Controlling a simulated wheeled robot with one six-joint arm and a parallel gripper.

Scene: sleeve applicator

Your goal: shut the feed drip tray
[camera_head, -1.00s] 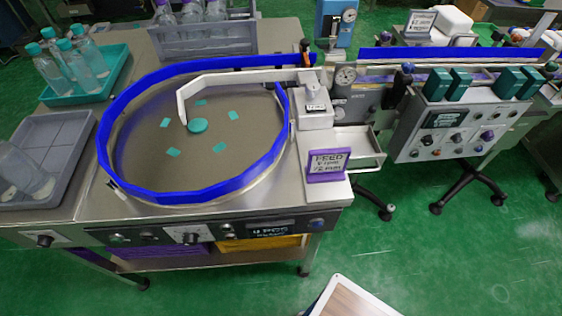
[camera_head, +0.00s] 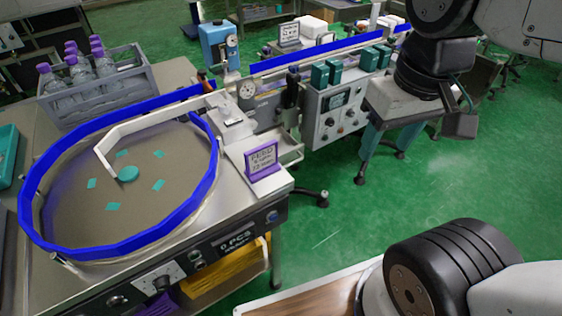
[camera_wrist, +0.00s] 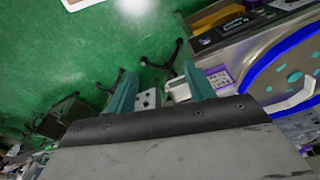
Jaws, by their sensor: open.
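The feed drip tray (camera_head: 291,155) is a shallow pale metal tray. It sticks out on the right side of the feed unit (camera_head: 236,125), behind the purple-framed FEED sign (camera_head: 262,160), and is partly hidden by the sign and unit. My gripper (camera_head: 386,152) is to the right of the tray in the head view, apart from it, with its teal fingers pointing down. In the wrist view my gripper (camera_wrist: 160,82) has its two teal fingers wide apart with nothing held between them. A pale shape beside the right finger may be the tray; I cannot tell.
A control box (camera_head: 335,110) with teal blocks stands behind the tray, left of my gripper. The blue-rimmed round bowl (camera_head: 120,185) is on the steel table at left. A bottle crate (camera_head: 95,85) stands behind it.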

